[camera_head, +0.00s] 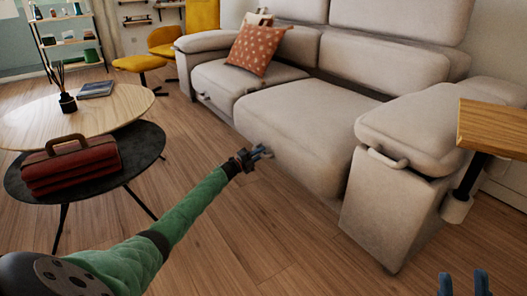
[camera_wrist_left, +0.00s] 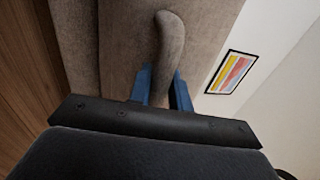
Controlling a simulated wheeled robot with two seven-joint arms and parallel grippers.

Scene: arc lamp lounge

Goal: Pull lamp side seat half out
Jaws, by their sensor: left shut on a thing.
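The grey sofa has two seat cushions side by side: a nearer right seat (camera_head: 300,125) and a farther left seat (camera_head: 225,85). My left gripper (camera_head: 262,153) is at the front face of the nearer seat. In the left wrist view, its blue fingers stand on both sides of a rounded grey-brown handle (camera_wrist_left: 168,55), shut on it. My right gripper (camera_head: 464,285) shows only its blue fingertips at the bottom right, apart and empty. I cannot tell which seat is beside the lamp; no lamp shows.
A red briefcase (camera_head: 72,167) lies on the low dark table (camera_head: 135,150), next to a round wooden table (camera_head: 120,100). The sofa arm (camera_head: 400,190) has its own handle, and a wooden tray (camera_head: 495,128) stands beside it. The floor before the sofa is clear.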

